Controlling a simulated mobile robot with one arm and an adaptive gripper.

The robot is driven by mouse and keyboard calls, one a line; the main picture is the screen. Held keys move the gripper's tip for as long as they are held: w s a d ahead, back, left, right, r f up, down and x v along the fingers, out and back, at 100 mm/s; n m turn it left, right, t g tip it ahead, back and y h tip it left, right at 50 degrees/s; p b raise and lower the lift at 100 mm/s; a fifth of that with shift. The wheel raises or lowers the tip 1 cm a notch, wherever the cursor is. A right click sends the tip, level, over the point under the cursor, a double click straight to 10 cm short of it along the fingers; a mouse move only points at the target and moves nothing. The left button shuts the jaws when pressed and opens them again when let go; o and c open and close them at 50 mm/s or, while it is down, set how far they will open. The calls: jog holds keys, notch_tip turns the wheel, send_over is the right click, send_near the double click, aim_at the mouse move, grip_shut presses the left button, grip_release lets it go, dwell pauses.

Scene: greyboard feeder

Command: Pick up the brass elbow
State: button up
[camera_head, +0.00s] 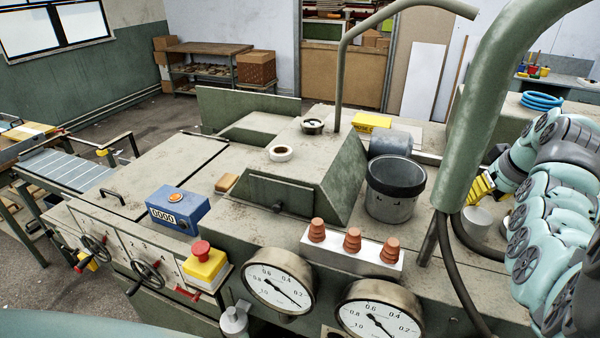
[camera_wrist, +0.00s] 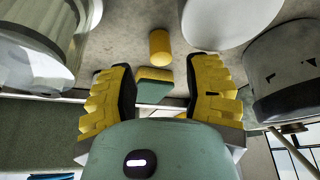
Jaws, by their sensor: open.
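I cannot clearly make out a brass elbow in either view. In the wrist view a short yellow cylindrical piece (camera_wrist: 160,47) stands out on the grey surface beyond my fingertips; I cannot tell whether it is the elbow. A small yellow and green block (camera_wrist: 153,88) shows between my fingers, nearer than the cylinder. My gripper (camera_wrist: 161,78) has its two yellow ribbed fingers apart, with nothing clasped between them. In the head view my gripper (camera_head: 480,188) is at the right, partly behind the thick green pipe (camera_head: 478,110), and the surface by it is largely hidden.
A pale cup (camera_head: 476,223) stands below my gripper. A dark-rimmed grey bucket (camera_head: 392,205) is left of the pipe. Red insulators (camera_head: 352,240) and two gauges (camera_head: 278,280) line the front. In the wrist view, a white round object (camera_wrist: 228,22) and a grey container (camera_wrist: 290,80) are at the right.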

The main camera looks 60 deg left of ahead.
jog(key=p+v, duration=0.3)
jog(key=v, duration=0.3)
jog(key=shift+d+r, duration=0.2)
jog(key=shift+r, duration=0.05)
